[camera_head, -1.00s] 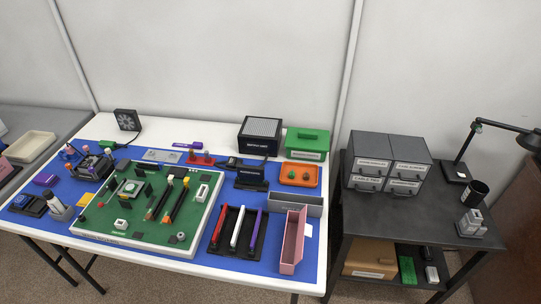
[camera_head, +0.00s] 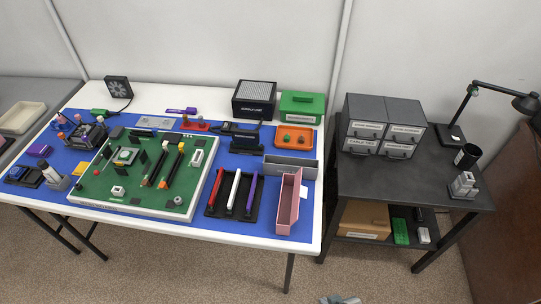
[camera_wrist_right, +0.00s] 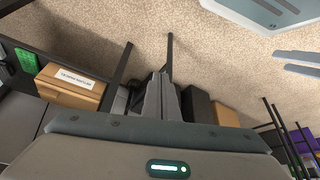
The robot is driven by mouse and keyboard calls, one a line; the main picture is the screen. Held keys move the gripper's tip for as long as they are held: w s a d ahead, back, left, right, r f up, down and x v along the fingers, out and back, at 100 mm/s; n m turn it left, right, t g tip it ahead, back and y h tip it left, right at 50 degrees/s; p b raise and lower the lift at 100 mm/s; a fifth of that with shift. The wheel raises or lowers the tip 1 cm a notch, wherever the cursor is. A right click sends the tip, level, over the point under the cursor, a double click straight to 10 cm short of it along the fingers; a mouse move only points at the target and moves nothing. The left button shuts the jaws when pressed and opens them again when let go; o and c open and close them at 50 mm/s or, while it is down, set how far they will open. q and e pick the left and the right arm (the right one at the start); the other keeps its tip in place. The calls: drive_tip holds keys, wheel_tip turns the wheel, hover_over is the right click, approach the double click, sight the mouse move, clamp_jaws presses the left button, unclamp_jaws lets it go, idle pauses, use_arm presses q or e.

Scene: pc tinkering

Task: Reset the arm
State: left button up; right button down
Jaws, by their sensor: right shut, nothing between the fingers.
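My right gripper (camera_head: 340,299) shows only at the bottom edge of the head view, low in front of the table and over the carpet. In the right wrist view its two grey fingers (camera_wrist_right: 162,97) lie together, shut and empty, pointing at the floor area between the table and the shelf. Two pale grey prongs (camera_wrist_right: 298,62) at the right edge of the wrist view look like my left gripper's fingers. The left gripper does not show in the head view.
The white table (camera_head: 306,239) holds a green motherboard (camera_head: 111,180), a pen tray (camera_head: 220,213) and a pink bin (camera_head: 288,205). A dark shelf unit (camera_head: 400,193) with grey drawers (camera_head: 402,107) and a cardboard box (camera_head: 363,219) stands right. Carpet (camera_head: 200,270) in front is clear.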

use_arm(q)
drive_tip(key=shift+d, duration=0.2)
use_arm(e)
drive_tip(key=s+a+f+t, duration=0.1)
drive_tip(key=s+f, duration=0.1)
drive_tip(key=f, duration=0.6)
drive_tip(key=s+a+f, duration=0.1)
drive_tip(key=s+f, duration=0.1)
drive_tip(key=f, duration=0.6)
drive_tip(key=shift+s+a+f+t+y, duration=0.15)
drive_tip(key=shift+s+f+t+y, duration=0.25)
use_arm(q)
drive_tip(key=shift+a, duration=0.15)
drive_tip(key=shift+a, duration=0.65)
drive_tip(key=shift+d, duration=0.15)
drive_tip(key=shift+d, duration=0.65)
